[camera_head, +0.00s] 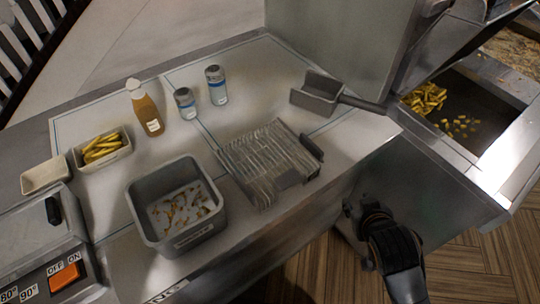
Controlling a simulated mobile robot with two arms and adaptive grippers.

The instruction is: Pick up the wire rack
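The wire rack (262,158) lies on the counter near its front edge, right of the middle. My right gripper (356,212), black, is at the lower right, beside the front of the counter and apart from the rack. I see nothing held in it, but its fingers are too dark and small to tell whether they are open or shut. My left gripper is not in view.
A grey bin (137,205) with scraps stands left of the rack. A grey scoop (318,96) lies behind it. Two shakers (216,85), a sauce bottle (146,108) and a tray of fries (127,150) stand farther back. A fryer basin (482,110) with fries is at right.

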